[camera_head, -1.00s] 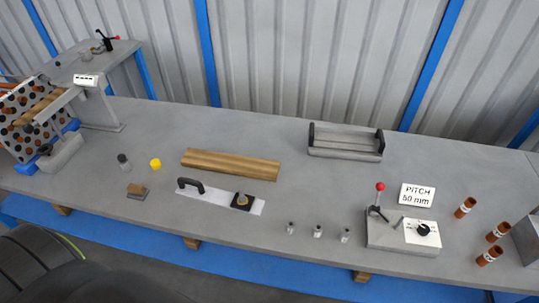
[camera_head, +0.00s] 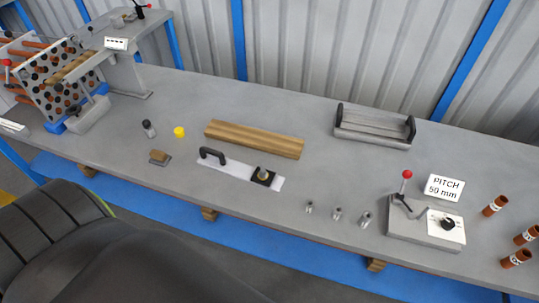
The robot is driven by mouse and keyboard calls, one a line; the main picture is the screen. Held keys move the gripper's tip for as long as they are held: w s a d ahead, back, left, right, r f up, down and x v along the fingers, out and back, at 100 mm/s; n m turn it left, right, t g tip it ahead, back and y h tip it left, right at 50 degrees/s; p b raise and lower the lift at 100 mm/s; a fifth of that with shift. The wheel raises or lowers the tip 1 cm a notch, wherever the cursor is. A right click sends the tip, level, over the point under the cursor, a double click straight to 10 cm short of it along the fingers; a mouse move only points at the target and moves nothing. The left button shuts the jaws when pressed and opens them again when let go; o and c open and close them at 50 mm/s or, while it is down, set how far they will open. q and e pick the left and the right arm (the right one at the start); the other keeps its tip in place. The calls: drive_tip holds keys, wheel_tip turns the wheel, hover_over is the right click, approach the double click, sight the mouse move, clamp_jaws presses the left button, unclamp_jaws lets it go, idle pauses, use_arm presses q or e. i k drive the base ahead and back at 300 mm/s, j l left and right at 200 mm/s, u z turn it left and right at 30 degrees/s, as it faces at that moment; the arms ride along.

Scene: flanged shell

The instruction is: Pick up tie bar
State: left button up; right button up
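No part in view is labelled as the tie bar, so I cannot tell for sure which one it is. A flat pale bar (camera_head: 238,173) lies on the grey bench, with a black arched handle (camera_head: 212,155) at its left end and a black square block with a round brass-coloured top (camera_head: 263,176) near its right end. Behind it lies a long brown wooden block (camera_head: 254,139). Nothing touches the pale bar's handle. Neither of my grippers is in view.
A perforated tube sheet with brown tubes (camera_head: 68,98) stands at the left. A grey tray with black ends (camera_head: 374,127) is at the back. A red-knobbed fixture (camera_head: 425,223), a "PITCH 50 mm" sign (camera_head: 444,188) and brown tubes (camera_head: 495,206) are at the right. Small metal sleeves (camera_head: 337,213) stand near the front edge.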

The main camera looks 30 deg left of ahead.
sight(210, 157)
drive_tip(key=u, duration=1.3)
drive_tip(key=j+z, duration=0.2)
drive_tip(key=z, duration=0.25)
drive_tip(key=k+j+z, duration=0.1)
drive_tip(key=z, duration=0.3)
drive_tip(key=k+j+z, duration=0.1)
drive_tip(key=z, duration=0.35)
drive_tip(key=j, duration=0.1)
